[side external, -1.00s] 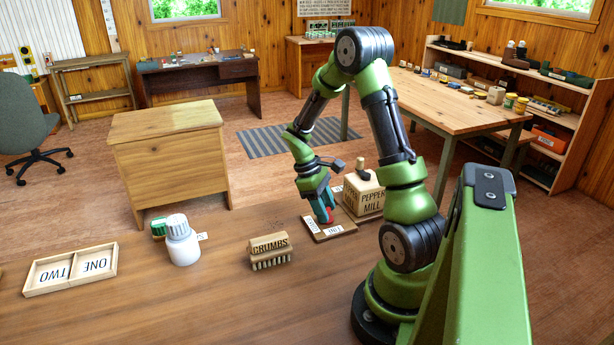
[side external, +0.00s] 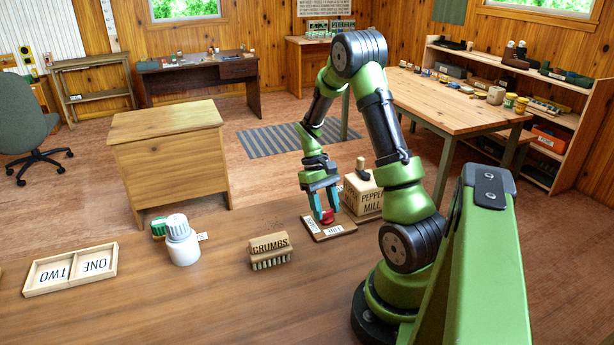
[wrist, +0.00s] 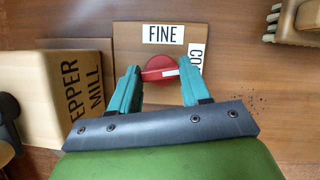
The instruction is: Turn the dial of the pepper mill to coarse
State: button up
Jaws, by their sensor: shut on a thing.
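The red dial (wrist: 157,66) sits on a wooden board (wrist: 125,40) beside the pepper mill block (wrist: 60,95). My gripper (wrist: 160,72) is shut on the dial from above, with a teal finger on each side. The dial's white mark points right in the wrist view, towards a label (wrist: 196,55) that starts "CO"; a finger hides the rest of it. The FINE label (wrist: 163,34) lies beyond the dial. In the side view, my gripper (side external: 327,217) is low over the board (side external: 345,229), and the dial (side external: 327,213) shows red between the fingers.
The pepper mill block (side external: 365,205) stands close behind the board. A CRUMBS brush (side external: 270,250), a white bottle (side external: 182,243) and a ONE/TWO tray (side external: 70,268) are to the left on the table. Dark specks (wrist: 250,103) lie right of my gripper in the wrist view.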

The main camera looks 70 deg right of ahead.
jog(key=shift+m+y, duration=0.4)
jog(key=shift+m, duration=0.8)
jog(key=o, duration=1.1)
jog(key=shift+c, duration=0.2)
jog(key=shift+t, duration=0.3)
jog(key=v, duration=1.7)
jog(key=shift+d+f, duration=0.1)
jog(key=shift+f, duration=0.05)
